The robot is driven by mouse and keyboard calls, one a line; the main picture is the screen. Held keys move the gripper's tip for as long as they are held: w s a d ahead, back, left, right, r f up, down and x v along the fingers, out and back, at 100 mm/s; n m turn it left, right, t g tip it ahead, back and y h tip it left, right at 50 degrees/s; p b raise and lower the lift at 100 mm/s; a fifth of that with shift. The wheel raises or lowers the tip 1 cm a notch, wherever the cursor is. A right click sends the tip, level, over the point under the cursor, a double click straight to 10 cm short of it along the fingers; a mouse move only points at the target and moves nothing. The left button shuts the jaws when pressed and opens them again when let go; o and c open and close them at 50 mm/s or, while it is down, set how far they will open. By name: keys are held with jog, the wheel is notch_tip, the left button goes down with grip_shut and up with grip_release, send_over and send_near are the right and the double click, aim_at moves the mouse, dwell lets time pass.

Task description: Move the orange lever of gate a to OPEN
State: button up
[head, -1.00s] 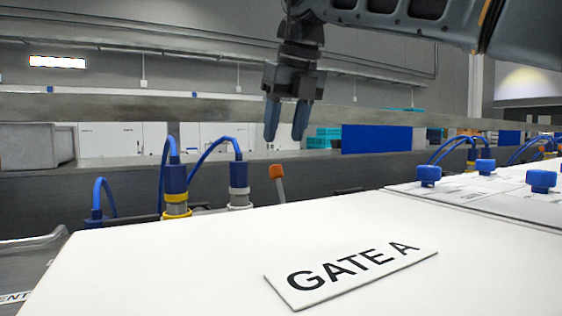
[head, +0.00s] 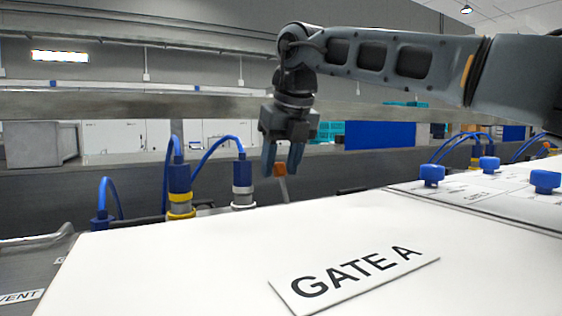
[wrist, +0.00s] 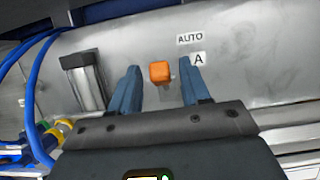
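The orange lever (head: 280,170) stands behind the white cover that carries the GATE A sign (head: 352,277). Its orange knob also shows in the wrist view (wrist: 160,72), between the two finger tips and near a label reading AUTO (wrist: 190,38) and a label A (wrist: 198,59). My gripper (head: 282,170) points down at the knob with its fingers on either side of it. In the wrist view my gripper (wrist: 159,80) is open, with gaps between both fingers and the knob. The lever's lower end is hidden behind the white cover in the head view. No OPEN label can be read.
Blue hoses with fittings (head: 180,180) stand left of the lever. A metal cylinder (wrist: 84,80) is left of the fingers in the wrist view. Blue knobs (head: 431,174) stand on the panel at right. A metal rail (head: 150,104) crosses behind my gripper.

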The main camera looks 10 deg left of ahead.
grip_shut()
dwell(0.3)
